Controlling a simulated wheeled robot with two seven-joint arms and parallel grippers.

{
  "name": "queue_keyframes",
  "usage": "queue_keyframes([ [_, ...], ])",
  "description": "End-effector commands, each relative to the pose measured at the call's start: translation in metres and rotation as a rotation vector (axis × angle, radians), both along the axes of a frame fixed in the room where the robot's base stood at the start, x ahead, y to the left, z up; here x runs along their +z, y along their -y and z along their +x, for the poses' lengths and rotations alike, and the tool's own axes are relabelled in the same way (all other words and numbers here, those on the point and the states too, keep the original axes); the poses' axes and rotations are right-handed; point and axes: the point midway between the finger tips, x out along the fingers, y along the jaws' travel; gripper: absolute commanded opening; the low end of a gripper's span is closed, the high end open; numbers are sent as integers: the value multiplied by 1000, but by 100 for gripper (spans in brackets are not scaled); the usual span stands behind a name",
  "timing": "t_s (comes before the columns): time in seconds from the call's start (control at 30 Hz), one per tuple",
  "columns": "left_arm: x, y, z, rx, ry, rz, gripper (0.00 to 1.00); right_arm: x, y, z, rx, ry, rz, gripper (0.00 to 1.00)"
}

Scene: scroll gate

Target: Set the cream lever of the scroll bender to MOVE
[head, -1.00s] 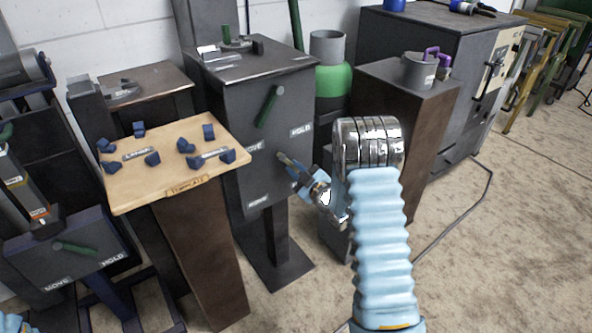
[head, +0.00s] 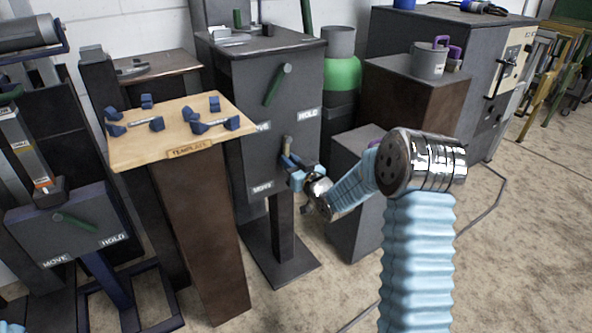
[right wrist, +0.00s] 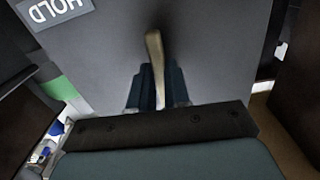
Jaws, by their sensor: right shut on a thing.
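The scroll bender (head: 240,80) is a dark grey cabinet on a post, in the middle of the head view. The cream lever (right wrist: 154,55) stands out from its front face in the right wrist view; in the head view only a small part of it (head: 287,146) shows. My right gripper (right wrist: 156,92) is shut on the lever, with a blue finger on each side of it. In the head view the gripper (head: 292,166) is at the lower front face. A MOVE label (head: 262,187) is low on the face, left of the gripper. My left gripper is out of view.
A green lever (head: 277,84) is above on the same face, near a HOLD label (head: 308,113). A wooden template board (head: 135,160) stands left. A pedestal with a grey mug (head: 428,64) and a green cylinder (head: 342,75) stand right.

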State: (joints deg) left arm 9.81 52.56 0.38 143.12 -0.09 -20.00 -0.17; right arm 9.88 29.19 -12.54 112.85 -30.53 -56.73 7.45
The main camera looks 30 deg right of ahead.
Motion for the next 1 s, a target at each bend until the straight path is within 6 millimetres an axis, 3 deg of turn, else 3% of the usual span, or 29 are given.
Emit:
queue_keyframes([
  [0.1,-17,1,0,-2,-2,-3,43,-5,-7,-1,-1,-11,110,0],
  [0.4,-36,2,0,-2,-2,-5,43,1,-23,-3,1,-31,356,0],
  [1.0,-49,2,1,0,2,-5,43,9,-34,-3,0,-51,562,0],
])
